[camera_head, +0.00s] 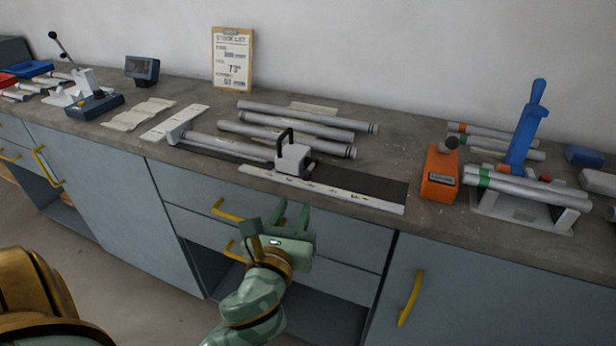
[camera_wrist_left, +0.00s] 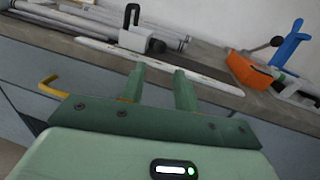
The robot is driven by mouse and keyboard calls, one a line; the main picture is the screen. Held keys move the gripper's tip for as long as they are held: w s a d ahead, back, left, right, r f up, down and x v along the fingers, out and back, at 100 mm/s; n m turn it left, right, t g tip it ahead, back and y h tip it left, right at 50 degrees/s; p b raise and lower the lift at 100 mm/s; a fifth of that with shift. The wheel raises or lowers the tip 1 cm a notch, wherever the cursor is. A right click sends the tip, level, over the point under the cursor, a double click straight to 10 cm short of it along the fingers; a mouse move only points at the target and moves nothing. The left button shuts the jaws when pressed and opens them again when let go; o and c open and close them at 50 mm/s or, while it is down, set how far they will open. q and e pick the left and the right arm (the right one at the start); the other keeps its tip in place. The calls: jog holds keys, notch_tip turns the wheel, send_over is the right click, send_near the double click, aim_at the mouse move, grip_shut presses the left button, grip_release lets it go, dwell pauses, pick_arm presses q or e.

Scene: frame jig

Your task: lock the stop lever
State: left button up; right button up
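The stop is a pale grey block (camera_head: 292,159) on a dark jig bed, behind a white ruler strip (camera_head: 320,190). A black lever (camera_head: 284,138) stands up from the block in a hooked shape. In the left wrist view the stop block (camera_wrist_left: 134,40) and its black lever (camera_wrist_left: 131,14) show beyond my fingers. My left gripper (camera_head: 292,208) is in front of the bench edge, nearer than the stop and apart from it. Its two fingers are spread with nothing between them. My right gripper is not in view.
A metal tube (camera_head: 232,147) lies on the jig left of the stop, with several tubes (camera_head: 300,116) behind. An orange block (camera_head: 440,173) and a blue-handled press (camera_head: 524,135) stand to the right. Yellow drawer handles (camera_head: 226,211) stick out below the bench edge.

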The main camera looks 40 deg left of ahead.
aim_at(307, 173)
pick_arm(q)
jog(key=b+x, duration=0.2)
jog(key=x, duration=0.9)
jog(key=shift+w+f, duration=0.1)
jog(key=shift+w, duration=0.05)
grip_shut()
